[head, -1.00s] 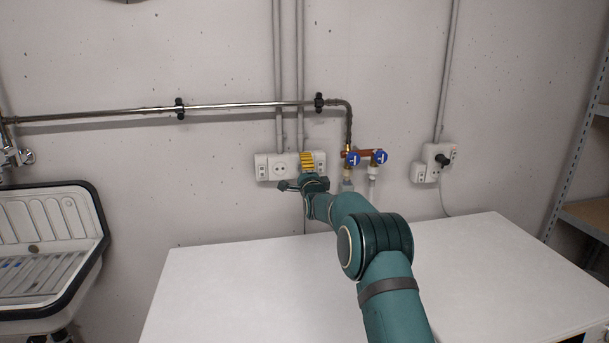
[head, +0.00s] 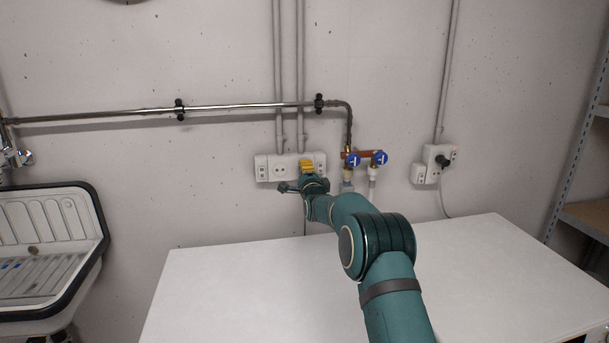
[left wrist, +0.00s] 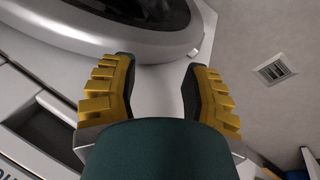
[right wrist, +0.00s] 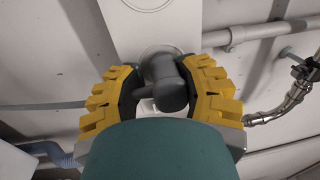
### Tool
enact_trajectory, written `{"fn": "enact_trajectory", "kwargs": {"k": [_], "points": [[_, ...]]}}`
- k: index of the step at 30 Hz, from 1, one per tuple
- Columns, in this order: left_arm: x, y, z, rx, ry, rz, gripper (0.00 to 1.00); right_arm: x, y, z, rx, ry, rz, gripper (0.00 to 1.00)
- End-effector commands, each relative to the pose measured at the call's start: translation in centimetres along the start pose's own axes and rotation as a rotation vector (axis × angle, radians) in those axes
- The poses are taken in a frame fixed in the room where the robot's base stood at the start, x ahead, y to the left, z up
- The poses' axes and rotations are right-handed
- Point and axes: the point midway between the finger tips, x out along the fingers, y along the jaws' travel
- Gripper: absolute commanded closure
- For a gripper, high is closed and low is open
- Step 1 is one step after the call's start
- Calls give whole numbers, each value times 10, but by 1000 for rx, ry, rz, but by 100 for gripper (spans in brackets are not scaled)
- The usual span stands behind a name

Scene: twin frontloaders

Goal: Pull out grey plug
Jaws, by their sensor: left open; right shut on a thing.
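The grey plug (right wrist: 168,84) is between the fingers of my right gripper (right wrist: 160,92) in the right wrist view. That gripper is shut on it. The plug's far end is at the round recess of a white wall socket; I cannot tell how deep it sits. In the head view my right gripper (head: 306,166) is in front of the white socket strip (head: 279,168), and the plug is hidden there. My left gripper (left wrist: 159,70) is open and empty in the left wrist view, near a front-loading machine with a round door (left wrist: 130,35). It is not in the head view.
Blue-handled water taps (head: 354,160) and pipes are just right of the socket strip. A second socket box (head: 437,152) with a dark plug (head: 443,161) is farther right. A white worktop (head: 235,290) is clear below. A sink (head: 45,240) stands at left, shelving (head: 585,215) at right.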

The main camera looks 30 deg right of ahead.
Motion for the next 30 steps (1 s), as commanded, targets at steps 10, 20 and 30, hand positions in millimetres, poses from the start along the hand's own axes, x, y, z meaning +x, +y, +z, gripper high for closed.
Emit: {"fn": "enact_trajectory", "kwargs": {"k": [10,20,30], "points": [[5,-2,0,0,0,0,53,-13,-2,0,1,0,-4,100],[6,-2,1,0,0,0,53,-25,-1,0,1,0,-2,100],[6,-2,1,0,0,0,53,-37,-1,0,1,0,-2,100]]}}
